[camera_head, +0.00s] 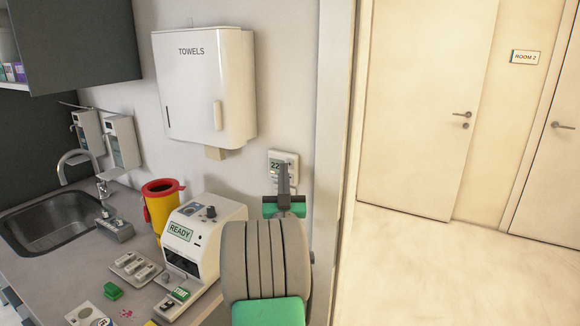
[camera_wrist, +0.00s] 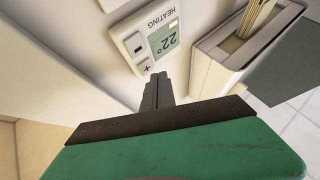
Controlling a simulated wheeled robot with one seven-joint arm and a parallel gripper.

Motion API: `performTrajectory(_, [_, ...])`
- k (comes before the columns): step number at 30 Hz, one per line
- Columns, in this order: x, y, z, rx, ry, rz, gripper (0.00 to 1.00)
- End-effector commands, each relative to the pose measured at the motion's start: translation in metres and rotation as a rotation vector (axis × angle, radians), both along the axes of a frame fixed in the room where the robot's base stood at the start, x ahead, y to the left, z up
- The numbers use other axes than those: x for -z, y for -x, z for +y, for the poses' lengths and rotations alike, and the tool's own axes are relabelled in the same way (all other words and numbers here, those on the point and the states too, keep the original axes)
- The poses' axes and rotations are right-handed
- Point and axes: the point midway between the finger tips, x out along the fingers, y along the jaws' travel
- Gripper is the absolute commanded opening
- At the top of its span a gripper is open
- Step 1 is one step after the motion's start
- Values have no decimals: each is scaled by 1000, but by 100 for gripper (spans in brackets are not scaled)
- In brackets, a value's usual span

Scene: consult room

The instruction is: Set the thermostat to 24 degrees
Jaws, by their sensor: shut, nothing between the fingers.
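The thermostat (camera_head: 275,160) is a small white unit on the wall, partly hidden behind my gripper in the head view. In the head view my gripper (camera_head: 284,168) is in front of the thermostat's right part.
A towel dispenser (camera_head: 203,85) hangs on the wall to the upper left. Below stand a white device reading READY (camera_head: 205,232) and a yellow bin with a red lid (camera_head: 160,205) on the counter (camera_head: 60,265). A door frame (camera_head: 338,130) rises on the right.

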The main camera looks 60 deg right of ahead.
Motion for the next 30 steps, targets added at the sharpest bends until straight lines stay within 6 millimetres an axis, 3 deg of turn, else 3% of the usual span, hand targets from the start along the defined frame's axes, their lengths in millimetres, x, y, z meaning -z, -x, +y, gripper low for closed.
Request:
performTrajectory(16, [3,4,48,-1,2,-1,0])
performTrajectory(30, [0,4,49,-1,0,0,0])
